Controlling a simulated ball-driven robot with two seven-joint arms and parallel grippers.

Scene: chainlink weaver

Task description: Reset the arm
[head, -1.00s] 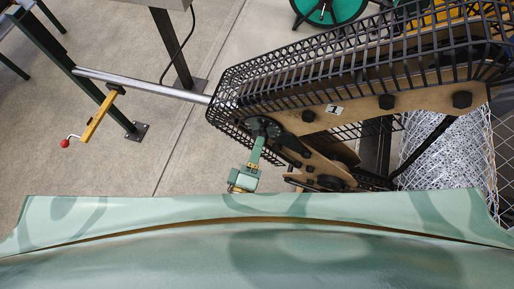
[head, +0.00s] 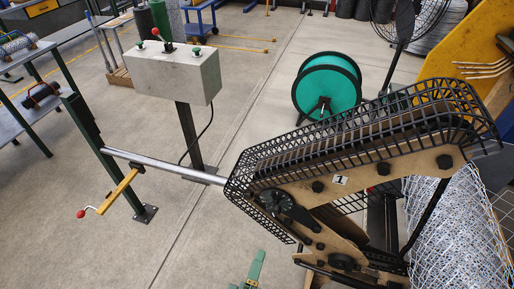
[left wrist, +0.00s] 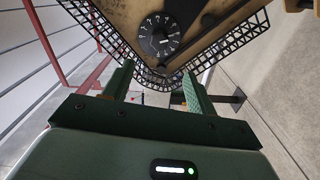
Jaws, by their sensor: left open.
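My left gripper (head: 254,268) shows in part at the bottom of the head view, its green finger pointing up toward the weaver machine. It also shows in the left wrist view (left wrist: 157,72), where its two green fingers stand apart with nothing held between them. The black dial (head: 276,202) sits on the machine's wooden side panel (head: 330,184). In the head view the gripper is below the dial and apart from it. In the left wrist view the dial (left wrist: 159,36) with white marks lies beyond the fingertips. My right gripper is not in view.
The black wire guard (head: 350,125) borders the machine. A crank with a yellow arm (head: 118,192) hangs on the metal bar to the left. A grey control box (head: 172,75) stands behind. A chainlink roll (head: 455,230) is at right. The floor left of the gripper is clear.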

